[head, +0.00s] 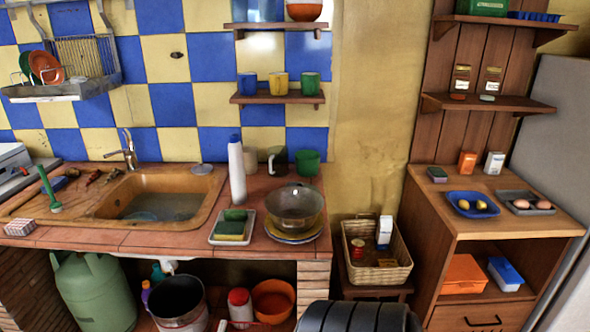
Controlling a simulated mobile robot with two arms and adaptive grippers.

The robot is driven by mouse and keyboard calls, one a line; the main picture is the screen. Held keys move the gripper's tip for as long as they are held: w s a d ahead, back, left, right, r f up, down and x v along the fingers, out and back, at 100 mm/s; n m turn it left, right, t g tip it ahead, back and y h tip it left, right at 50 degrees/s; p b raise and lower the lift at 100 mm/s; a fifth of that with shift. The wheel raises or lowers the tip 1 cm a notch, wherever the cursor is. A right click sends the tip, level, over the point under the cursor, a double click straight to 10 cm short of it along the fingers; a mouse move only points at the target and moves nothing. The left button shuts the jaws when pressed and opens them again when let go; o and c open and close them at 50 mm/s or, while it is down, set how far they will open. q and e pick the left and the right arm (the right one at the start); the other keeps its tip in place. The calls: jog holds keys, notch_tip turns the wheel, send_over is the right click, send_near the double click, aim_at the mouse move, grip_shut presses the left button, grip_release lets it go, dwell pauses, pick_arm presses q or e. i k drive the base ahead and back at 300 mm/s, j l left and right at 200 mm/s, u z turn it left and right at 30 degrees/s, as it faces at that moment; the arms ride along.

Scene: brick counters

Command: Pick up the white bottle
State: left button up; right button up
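The white bottle (237,172) stands upright on the tiled counter, to the right of the sink. It is tall and slim with a blue cap. Its lower part is close behind a small tray with sponges. Neither of my grippers shows in the head view, so I cannot see whether they are open or shut.
Near the bottle are a tray (217,239) with green and yellow sponges, a glass bowl (296,206) on plates, a dark mug (278,161) and a green cup (308,163). The sink (165,206) lies left. A shelf (277,98) with mugs hangs above. A basket (376,272) stands right.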

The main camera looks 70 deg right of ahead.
aim_at(237, 168)
jog(key=z, duration=1.9)
